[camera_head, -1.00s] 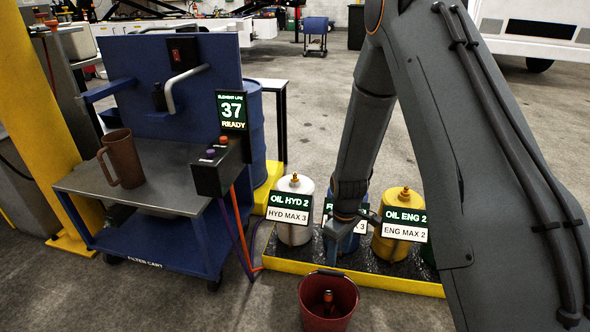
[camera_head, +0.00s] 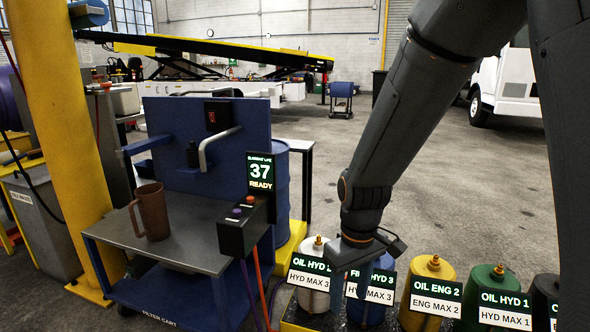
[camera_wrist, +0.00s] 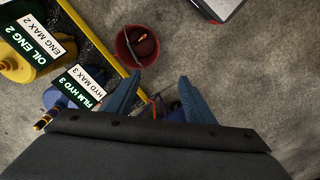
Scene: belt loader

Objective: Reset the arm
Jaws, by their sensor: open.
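My gripper (camera_head: 352,278) hangs in front of the canisters in the head view, at the end of my dark grey arm. In the wrist view its two blue fingers (camera_wrist: 160,98) are spread apart with nothing between them. Below them is grey floor. The fingers partly cover the white OIL HYD 2 canister (camera_head: 316,245) and the blue canister (camera_head: 368,312) in the head view.
A red bucket (camera_wrist: 121,46) with small items inside stands on the floor. Yellow OIL ENG 2 (camera_head: 436,268) and green OIL HYD 1 (camera_head: 489,274) canisters stand to the right.

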